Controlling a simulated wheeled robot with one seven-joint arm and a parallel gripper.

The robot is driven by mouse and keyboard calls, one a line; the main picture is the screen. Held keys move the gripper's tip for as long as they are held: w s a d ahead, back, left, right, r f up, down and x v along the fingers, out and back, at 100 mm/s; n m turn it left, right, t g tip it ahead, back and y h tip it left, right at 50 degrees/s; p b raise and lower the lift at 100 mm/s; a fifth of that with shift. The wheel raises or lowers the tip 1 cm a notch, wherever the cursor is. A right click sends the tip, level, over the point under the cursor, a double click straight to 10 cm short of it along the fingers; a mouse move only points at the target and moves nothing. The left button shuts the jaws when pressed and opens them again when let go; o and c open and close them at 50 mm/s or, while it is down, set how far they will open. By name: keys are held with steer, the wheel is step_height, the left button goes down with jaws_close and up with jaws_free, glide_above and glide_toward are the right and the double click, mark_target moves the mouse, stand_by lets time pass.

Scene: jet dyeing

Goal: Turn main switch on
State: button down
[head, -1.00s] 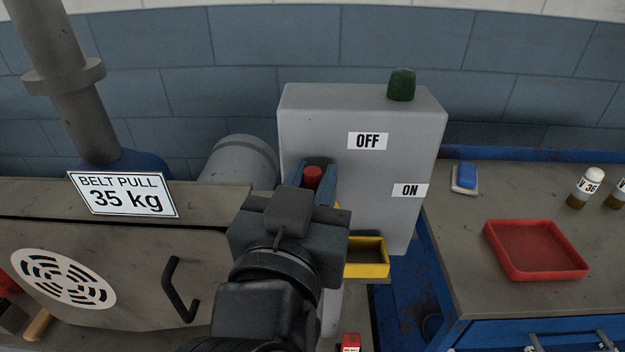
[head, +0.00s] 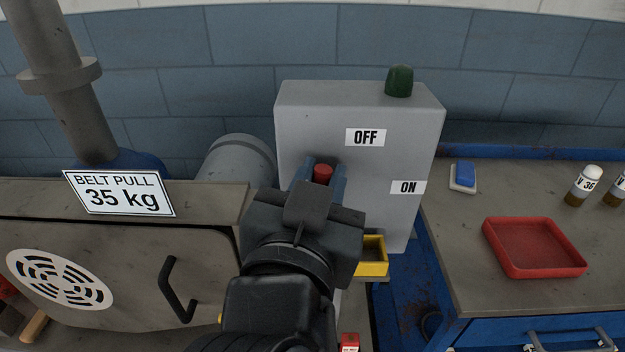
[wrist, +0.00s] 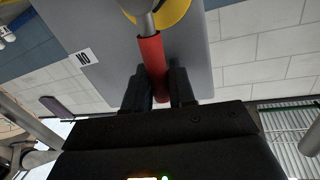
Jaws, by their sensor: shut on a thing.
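The grey switch box (head: 300,115) carries an OFF label (head: 365,137) at its upper middle and an ON label (head: 407,187) at its right side. The red handle (head: 323,173) of the main switch shows between my fingers in the head view. In the wrist view the red handle (wrist: 152,62) joins a metal shaft on a yellow disc (wrist: 172,12). My gripper (wrist: 158,88) is shut on the red handle, a finger on each side. My wrist hides the lower part of the box in the head view.
A green lamp (head: 399,81) stands on top of the box. A yellow tray (head: 373,268) is below it. A machine cover with a BELT PULL sign (head: 119,193) is at left. A bench with a red tray (head: 535,274) and bottles (head: 583,186) is at right.

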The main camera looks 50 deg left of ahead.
mark_target(368, 216)
steer(key=w+m, duration=0.1)
steer(key=d+f+m, duration=0.1)
steer(key=m, duration=0.1)
steer(key=w+d+m+g, duration=0.1)
steer(key=m, duration=0.1)
steer(key=shift+w+d+f+b, duration=0.15)
steer(key=shift+w+f+b, duration=0.15)
steer(key=shift+b, duration=0.1)
steer(key=m, duration=0.1)
steer(key=w+d+f+m, duration=0.1)
steer(key=f+m+g, duration=0.1)
steer(key=shift+w+d+m, duration=0.15)
steer(key=shift+w+m, duration=0.1)
steer(key=shift+m, duration=0.15)
steer(key=m, duration=0.1)
steer(key=f+m, duration=0.1)
steer(key=f+m+g, duration=0.1)
steer(key=shift+w+d+y+p, duration=0.3)
steer(key=shift+w+y, duration=0.05)
steer(key=shift+y, duration=0.05)
steer(key=shift+f+m+g+y+p, duration=0.3)
steer(key=shift+f+m+p, duration=0.05)
steer(key=shift+f+m, duration=0.85)
steer(key=c, duration=1.1)
jaws_free()
